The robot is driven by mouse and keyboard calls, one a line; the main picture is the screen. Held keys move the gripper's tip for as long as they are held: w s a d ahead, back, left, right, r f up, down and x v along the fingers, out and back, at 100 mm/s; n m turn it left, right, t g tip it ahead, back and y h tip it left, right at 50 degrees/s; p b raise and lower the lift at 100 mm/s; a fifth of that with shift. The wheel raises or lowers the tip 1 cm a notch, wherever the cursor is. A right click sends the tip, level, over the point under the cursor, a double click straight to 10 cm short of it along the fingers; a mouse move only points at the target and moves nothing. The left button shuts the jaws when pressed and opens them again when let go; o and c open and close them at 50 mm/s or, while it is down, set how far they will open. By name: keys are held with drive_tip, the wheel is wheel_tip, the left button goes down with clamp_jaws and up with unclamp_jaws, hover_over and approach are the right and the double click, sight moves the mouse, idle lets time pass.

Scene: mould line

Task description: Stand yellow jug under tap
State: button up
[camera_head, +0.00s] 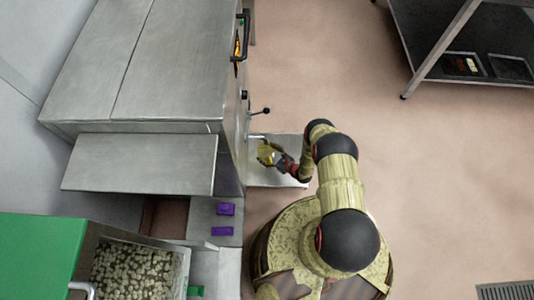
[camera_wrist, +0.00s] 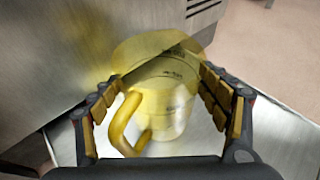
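The yellow jug (camera_head: 267,154) is see-through, with printed marks on its side. In the wrist view the jug (camera_wrist: 168,92) sits between my fingers, its solid yellow handle (camera_wrist: 124,122) towards my palm. My gripper (camera_head: 278,160) reaches it from the right; in the wrist view the finger pads of my gripper (camera_wrist: 162,80) close in on both sides of the jug and seem to touch it. The tap (camera_head: 257,137) sticks out from the steel machine's side just above the jug in the picture. Whether the jug's base touches the metal plate below cannot be told.
The metal plate (camera_head: 272,180) lies beside the steel machine (camera_head: 165,70). A lever with a black knob (camera_head: 266,111) juts out above the tap. Purple blocks (camera_head: 226,209) lie at lower left, near a bin of pale lumps (camera_head: 132,272). Floor to the right is clear up to a dark rack (camera_head: 440,40).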

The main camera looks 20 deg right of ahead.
drive_tip(key=shift+o, duration=0.9)
drive_tip(key=shift+r, duration=0.1)
